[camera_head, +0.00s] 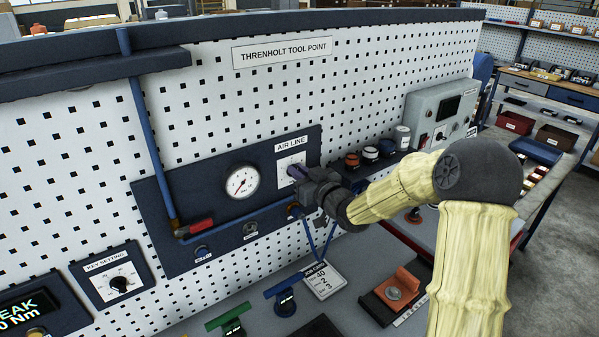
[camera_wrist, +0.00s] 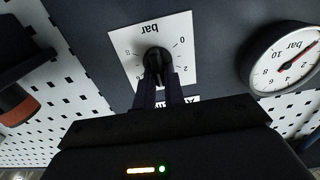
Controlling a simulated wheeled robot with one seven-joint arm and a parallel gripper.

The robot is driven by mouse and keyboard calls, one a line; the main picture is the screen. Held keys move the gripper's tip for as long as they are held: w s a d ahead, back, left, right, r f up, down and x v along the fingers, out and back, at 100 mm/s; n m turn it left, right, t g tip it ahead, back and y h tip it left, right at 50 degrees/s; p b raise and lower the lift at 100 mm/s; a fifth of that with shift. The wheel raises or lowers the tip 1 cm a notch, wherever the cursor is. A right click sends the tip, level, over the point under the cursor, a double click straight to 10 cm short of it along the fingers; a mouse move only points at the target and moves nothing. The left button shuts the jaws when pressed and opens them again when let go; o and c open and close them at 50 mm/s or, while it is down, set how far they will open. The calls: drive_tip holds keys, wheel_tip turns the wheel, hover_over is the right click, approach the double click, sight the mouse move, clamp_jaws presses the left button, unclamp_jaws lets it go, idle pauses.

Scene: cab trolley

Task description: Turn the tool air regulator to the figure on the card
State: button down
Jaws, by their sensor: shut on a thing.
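The air regulator's black knob (camera_wrist: 155,60) sits on a white square dial plate (camera_wrist: 125,48), upside down in the wrist view, with figures such as 0, 2 and 8 around it. My gripper (camera_wrist: 158,80) is shut on the knob, its two fingers along the knob's sides. A pale line on the knob points roughly down in that view. In the head view my gripper (camera_head: 303,185) covers the knob, below the AIR LINE label (camera_head: 291,145). The round bar gauge (camera_head: 242,182) has a red needle.
Blue pipe with a red-handled valve (camera_head: 201,225) runs left of the gauge. A key setting dial (camera_head: 120,284) is at lower left. Blue (camera_head: 286,300) and green (camera_head: 229,318) T-handles and an orange block (camera_head: 402,283) stand on the bench below. A grey control box (camera_head: 440,115) is at right.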

drive_tip(key=shift+d+f+b, duration=0.1)
drive_tip(key=shift+b, duration=0.25)
drive_tip(key=shift+b, duration=0.35)
drive_tip(key=n+b, duration=0.2)
drive_tip(key=b, duration=0.1)
drive_tip(key=n+b, duration=0.3)
drive_tip(key=b, duration=0.2)
drive_tip(key=shift+s+a+n+b, duration=0.15)
drive_tip(key=shift+a+n+b, duration=0.15)
drive_tip(key=shift+n+b, duration=0.1)
drive_tip(key=c, duration=1.5)
unclamp_jaws()
